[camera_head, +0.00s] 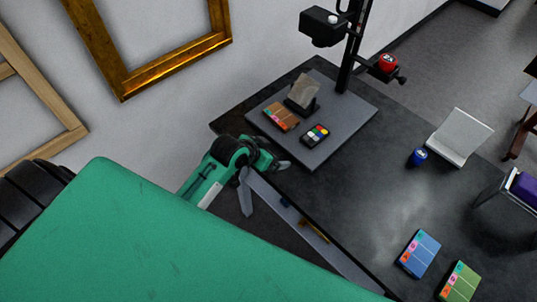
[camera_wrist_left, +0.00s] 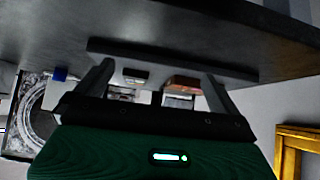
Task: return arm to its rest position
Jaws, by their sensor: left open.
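My left gripper (camera_head: 266,187) is in the head view beside the near-left edge of the dark table (camera_head: 385,190). Its two fingers are spread apart, with nothing visible between them. In the left wrist view the fingers (camera_wrist_left: 158,70) stand wide apart, one on each side, with a grey board edge beyond them. My green left arm (camera_head: 203,187) reaches in from the lower left. My right arm and gripper are not in view.
A grey stand base (camera_head: 345,133) carries a color card, a small paint palette and a propped fragment (camera_head: 303,91). An open drawer (camera_head: 318,246) juts out near the gripper. A blue jar (camera_head: 418,157) and color cards (camera_head: 420,254) lie right. A gilt frame (camera_head: 112,76) is on the wall.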

